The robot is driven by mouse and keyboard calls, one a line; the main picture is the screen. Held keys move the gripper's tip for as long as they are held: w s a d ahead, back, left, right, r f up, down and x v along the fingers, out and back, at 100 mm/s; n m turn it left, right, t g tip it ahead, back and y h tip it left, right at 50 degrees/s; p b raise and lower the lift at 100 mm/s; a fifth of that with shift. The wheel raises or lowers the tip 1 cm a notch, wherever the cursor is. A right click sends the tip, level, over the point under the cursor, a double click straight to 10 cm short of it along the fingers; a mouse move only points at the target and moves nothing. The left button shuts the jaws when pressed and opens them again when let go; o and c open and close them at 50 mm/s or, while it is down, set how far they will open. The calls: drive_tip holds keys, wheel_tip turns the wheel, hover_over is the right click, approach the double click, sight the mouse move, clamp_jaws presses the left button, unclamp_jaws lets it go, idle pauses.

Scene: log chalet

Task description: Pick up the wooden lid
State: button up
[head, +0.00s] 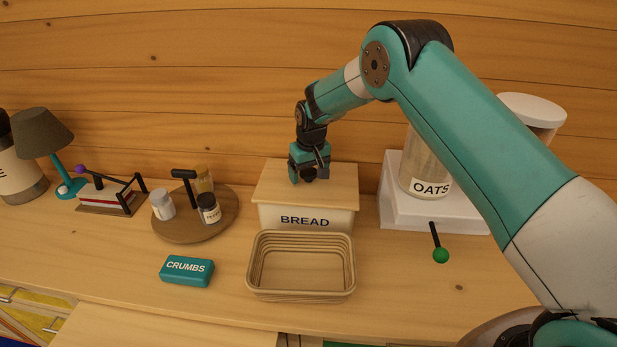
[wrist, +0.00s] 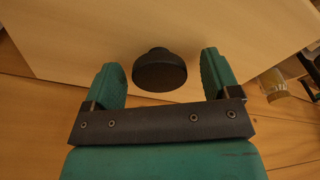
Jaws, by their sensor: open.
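The wooden lid (head: 335,188) lies flat on the white bread box (head: 305,219) marked BREAD, against the log wall. My gripper (head: 309,178) points down over the lid and is open. In the wrist view the lid (wrist: 230,25) fills the upper part. Its round black knob (wrist: 160,72) shows between the two green fingers of my gripper (wrist: 161,65), with a gap on each side. In the head view my gripper largely hides the knob.
An empty ribbed basket (head: 300,290) stands directly in front of the bread box. A round tray (head: 170,230) with jars is to the left, near a teal CRUMBS box (head: 187,271). An oats jar (head: 425,165) on a white stand (head: 393,210) is to the right.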

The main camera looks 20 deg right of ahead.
drive_tip(key=shift+f, duration=0.2)
drive_tip(key=c, duration=1.1)
drive_tip(key=shift+r, duration=0.1)
drive_tip(key=shift+c, duration=1.3)
